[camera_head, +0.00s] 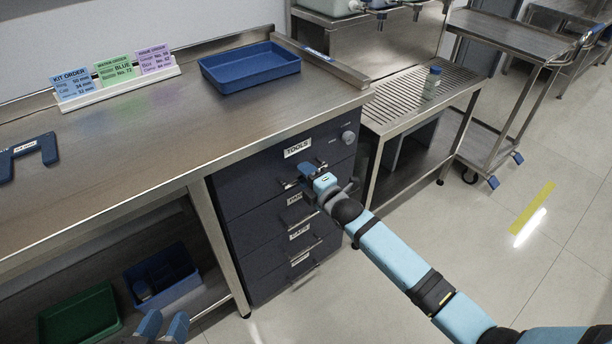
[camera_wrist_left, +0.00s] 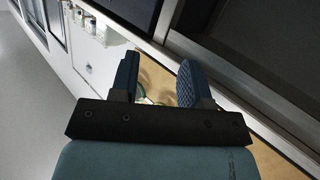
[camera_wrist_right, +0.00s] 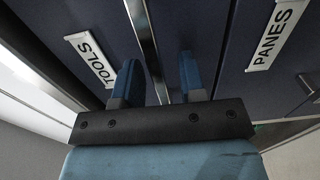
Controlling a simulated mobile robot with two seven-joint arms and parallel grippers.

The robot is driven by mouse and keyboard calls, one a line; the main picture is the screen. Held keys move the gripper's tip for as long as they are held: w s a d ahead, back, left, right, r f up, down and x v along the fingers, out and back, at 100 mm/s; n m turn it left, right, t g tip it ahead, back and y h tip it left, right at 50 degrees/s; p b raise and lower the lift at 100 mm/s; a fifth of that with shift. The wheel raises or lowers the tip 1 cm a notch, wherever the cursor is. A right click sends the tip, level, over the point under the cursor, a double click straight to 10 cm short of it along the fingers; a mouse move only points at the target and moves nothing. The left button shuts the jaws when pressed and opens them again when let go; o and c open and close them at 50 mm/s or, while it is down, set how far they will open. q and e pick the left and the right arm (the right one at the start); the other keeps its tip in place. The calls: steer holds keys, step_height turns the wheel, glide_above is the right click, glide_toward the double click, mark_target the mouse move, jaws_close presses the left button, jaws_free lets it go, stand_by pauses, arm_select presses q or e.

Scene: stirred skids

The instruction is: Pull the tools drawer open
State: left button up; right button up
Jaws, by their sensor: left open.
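The tools drawer (camera_head: 262,165) is the top drawer of a dark cabinet under the bench and looks shut. Its white TOOLS label (camera_head: 297,147) also shows in the right wrist view (camera_wrist_right: 92,58). My right gripper (camera_head: 305,172) is at this drawer's bar handle. In the right wrist view the metal handle (camera_wrist_right: 147,40) runs between the fingers (camera_wrist_right: 160,78), which stand apart with a gap visible; contact cannot be made out. My left gripper (camera_head: 163,328) is open and empty, low at the bottom edge of the head view, away from the drawers; its fingers show in the left wrist view (camera_wrist_left: 160,82).
Several labelled drawers with bar handles lie below, including PANES (camera_wrist_right: 272,35). A blue tray (camera_head: 250,70) and order cards (camera_head: 115,78) stand on the bench. A green bin (camera_head: 80,318) and a blue bin (camera_head: 165,277) sit underneath.

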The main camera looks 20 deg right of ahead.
arm_select(q)
steer(key=shift+s+f, duration=0.1)
steer(key=shift+f, duration=0.05)
arm_select(e)
jaws_close()
steer(key=shift+s, duration=0.1)
